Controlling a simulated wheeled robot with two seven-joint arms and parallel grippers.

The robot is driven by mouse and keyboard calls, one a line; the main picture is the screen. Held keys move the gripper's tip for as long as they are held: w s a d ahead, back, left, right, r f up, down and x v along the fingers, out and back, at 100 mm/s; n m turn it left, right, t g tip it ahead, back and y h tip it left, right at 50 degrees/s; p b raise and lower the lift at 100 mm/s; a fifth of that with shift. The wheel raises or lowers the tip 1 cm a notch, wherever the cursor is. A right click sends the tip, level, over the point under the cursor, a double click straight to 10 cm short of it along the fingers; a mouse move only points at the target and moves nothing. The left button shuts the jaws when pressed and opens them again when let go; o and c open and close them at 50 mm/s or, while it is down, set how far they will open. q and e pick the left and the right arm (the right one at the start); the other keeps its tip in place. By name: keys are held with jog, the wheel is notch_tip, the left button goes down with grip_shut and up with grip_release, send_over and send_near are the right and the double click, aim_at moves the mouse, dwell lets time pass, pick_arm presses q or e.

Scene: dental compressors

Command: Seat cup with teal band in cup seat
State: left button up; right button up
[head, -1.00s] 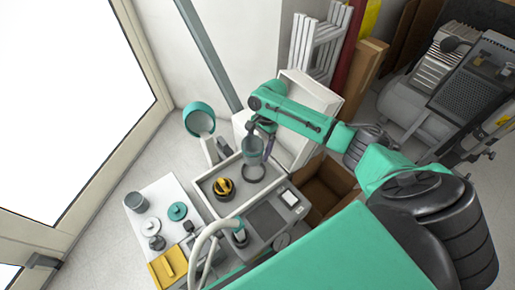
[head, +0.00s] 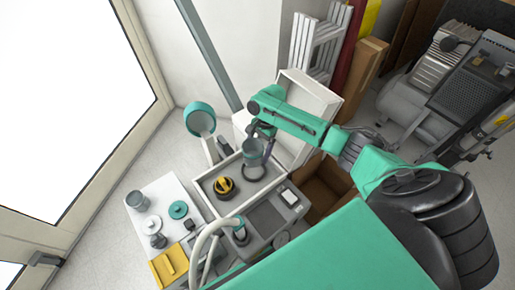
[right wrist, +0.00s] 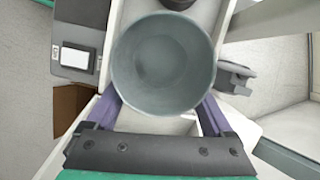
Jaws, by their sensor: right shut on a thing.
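My right gripper (head: 262,137) is shut on a grey cup (head: 253,152), held upright over the far end of a white-rimmed tray (head: 207,179). In the right wrist view the cup (right wrist: 163,68) is seen from above, open and empty, between the gripper's two purple fingers (right wrist: 160,104). I cannot make out a teal band on it from here. The cup seat (head: 254,174) shows as a dark round outline on the tray, partly hidden by the cup. Whether the cup's base touches it I cannot tell. My left gripper is not in view.
A yellow-and-black round part (head: 224,187) sits in the tray beside the cup. Another grey cup (head: 137,201), a teal disc (head: 178,209) and a yellow item (head: 169,265) are on the white side table (head: 158,191). A curved pale hose (head: 205,236) rises in front.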

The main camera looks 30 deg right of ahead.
jog(key=shift+f+b, duration=0.7)
jog(key=shift+f, duration=1.6)
jog(key=shift+f, duration=0.1)
